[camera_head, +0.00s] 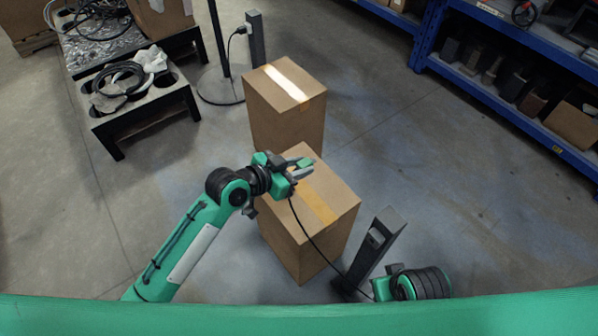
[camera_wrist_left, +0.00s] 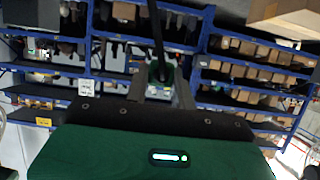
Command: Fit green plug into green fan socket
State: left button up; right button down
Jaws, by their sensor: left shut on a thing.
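My left gripper (camera_head: 300,168) is over the nearer cardboard box and is shut on the green plug. In the left wrist view the green plug (camera_wrist_left: 160,73) sits between the fingertips, with a black cable running up from it. In the head view the plug is too small to make out clearly. A black cable (camera_head: 318,243) hangs from near the left gripper down to the lower right. A dark grey post (camera_head: 375,243) with a recess near its top stands right of the box, apart from the gripper. I cannot make out a green socket opening. Part of my right arm (camera_head: 425,284) shows beside the post; its fingertips are hidden.
The nearer cardboard box (camera_head: 335,190) stands below the left gripper, with another box (camera_head: 305,120) behind it. Farther back, a second dark post (camera_head: 256,42) holds a black plug. A black table (camera_head: 110,125) is at left, blue shelves (camera_head: 500,100) at right.

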pick_arm(q)
jog(key=shift+r, duration=0.1)
jog(key=shift+o, duration=1.3)
grip_shut()
jog(key=s+d+f+p, duration=0.1)
jog(key=s+d+f, duration=0.1)
jog(key=s, duration=0.5)
jog(key=s+d+f+p, duration=0.2)
jog(key=s+d+f, duration=0.1)
jog(key=s, duration=0.4)
jog(key=s+d+f+p, duration=0.1)
jog(key=s+d+f, duration=0.2)
jog(key=s, duration=0.4)
jog(key=shift+s+f+p, duration=0.15)
jog(key=shift+f+p, duration=0.25)
jog(key=shift+f, duration=0.3)
jog(key=shift+d, duration=0.15)
jog(key=shift+w+d+p, duration=0.2)
jog(key=shift+w+d, duration=0.5)
jog(key=shift+d, duration=0.25)
jog(key=shift+w+d+p, duration=0.15)
jog(key=shift+w+d, duration=0.55)
jog(key=shift+d, duration=0.2)
jog(key=shift+p, duration=0.85)
jog(key=shift+w+d+p, duration=0.4)
jog(key=shift+w+d, duration=0.45)
jog(key=shift+d, duration=0.3)
